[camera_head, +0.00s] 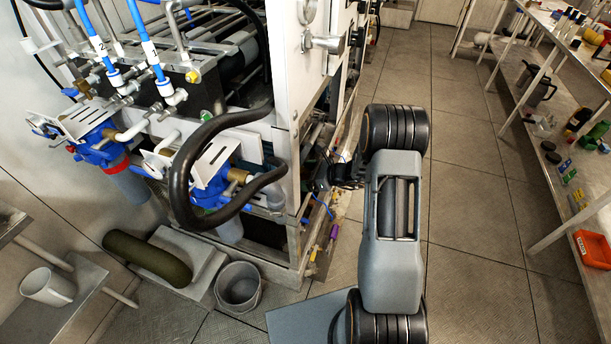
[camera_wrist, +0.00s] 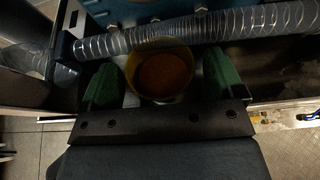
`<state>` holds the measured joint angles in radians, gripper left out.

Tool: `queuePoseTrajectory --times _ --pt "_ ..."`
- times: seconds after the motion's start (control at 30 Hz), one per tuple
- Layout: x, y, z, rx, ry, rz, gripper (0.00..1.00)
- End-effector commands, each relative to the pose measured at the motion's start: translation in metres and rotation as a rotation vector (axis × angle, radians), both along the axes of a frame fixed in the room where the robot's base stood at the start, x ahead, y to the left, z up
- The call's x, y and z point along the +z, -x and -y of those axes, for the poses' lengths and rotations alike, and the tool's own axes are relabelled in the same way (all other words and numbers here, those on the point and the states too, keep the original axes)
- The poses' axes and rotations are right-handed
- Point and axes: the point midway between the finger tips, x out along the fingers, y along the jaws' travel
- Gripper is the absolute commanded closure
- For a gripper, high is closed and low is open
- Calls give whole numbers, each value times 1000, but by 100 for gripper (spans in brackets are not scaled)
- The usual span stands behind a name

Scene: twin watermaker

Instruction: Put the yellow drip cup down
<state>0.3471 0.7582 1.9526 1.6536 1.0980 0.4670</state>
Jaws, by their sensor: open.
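The yellow drip cup (camera_wrist: 137,62) stands between the two green fingers of my gripper (camera_wrist: 163,77) in the wrist view. I look down into its round mouth; the inside shows orange-brown at the bottom. My gripper is open, with one finger left and one right of the cup. Dark gaps seem to show beside the cup, but contact is hard to judge. In the head view my arm reaches left into the lower side of the machine frame, and the cup is hidden there.
A clear ribbed hose (camera_wrist: 215,28) crosses just beyond the cup in the wrist view. The white machine cabinet (camera_head: 300,70) rises beside my arm. A grey bucket (camera_head: 238,287) stands on the floor at left. The aisle floor (camera_head: 475,190) on the right is clear, bordered by shelves.

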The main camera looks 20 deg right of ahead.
Motion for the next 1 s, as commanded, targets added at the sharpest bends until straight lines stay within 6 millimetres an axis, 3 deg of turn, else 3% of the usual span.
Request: queuePoseTrajectory --times 0.6,1.0 --pt "41 55 77 -3 0 0 12" --pt "48 66 90 0 1 1 12"
